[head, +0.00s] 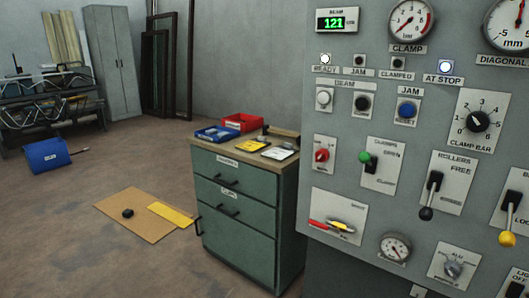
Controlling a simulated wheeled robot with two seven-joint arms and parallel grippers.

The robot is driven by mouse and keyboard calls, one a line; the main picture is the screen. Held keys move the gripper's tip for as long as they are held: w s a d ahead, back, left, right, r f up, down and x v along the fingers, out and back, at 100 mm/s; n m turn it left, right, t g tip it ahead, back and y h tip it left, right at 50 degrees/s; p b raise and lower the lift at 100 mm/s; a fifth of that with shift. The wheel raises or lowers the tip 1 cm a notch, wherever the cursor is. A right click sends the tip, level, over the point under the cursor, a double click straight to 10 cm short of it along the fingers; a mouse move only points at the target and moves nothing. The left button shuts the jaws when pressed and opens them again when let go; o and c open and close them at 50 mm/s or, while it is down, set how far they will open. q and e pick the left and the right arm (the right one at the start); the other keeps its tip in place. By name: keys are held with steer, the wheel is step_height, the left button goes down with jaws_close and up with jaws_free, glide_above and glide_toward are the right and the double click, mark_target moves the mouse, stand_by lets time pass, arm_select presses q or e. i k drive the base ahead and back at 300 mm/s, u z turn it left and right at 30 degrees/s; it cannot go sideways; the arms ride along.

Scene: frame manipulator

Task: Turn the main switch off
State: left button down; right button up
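The grey control panel (395,222) fills the right of the head view. On its lower left is a white plate (325,202) with a red lever (322,224) and a yellow part (341,225). This looks like the main switch, but its small lettering is too blurred to read surely. The red lever lies nearly level and points left. I cannot tell from this which position it is in. A smaller red knob (321,155) sits on a separate plate above. Neither of my grippers is in view.
Nearby on the panel are a green-knobbed lever (365,158), a black-knobbed rollers lever (431,195), a yellow-knobbed lever (507,238) and a small gauge (396,247). A green drawer cabinet (235,205) stands left of the panel. Cardboard (130,228) lies on the floor farther left.

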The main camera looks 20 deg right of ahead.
mark_target(322, 154)
steer(key=i, duration=0.85)
steer(key=z, duration=0.3)
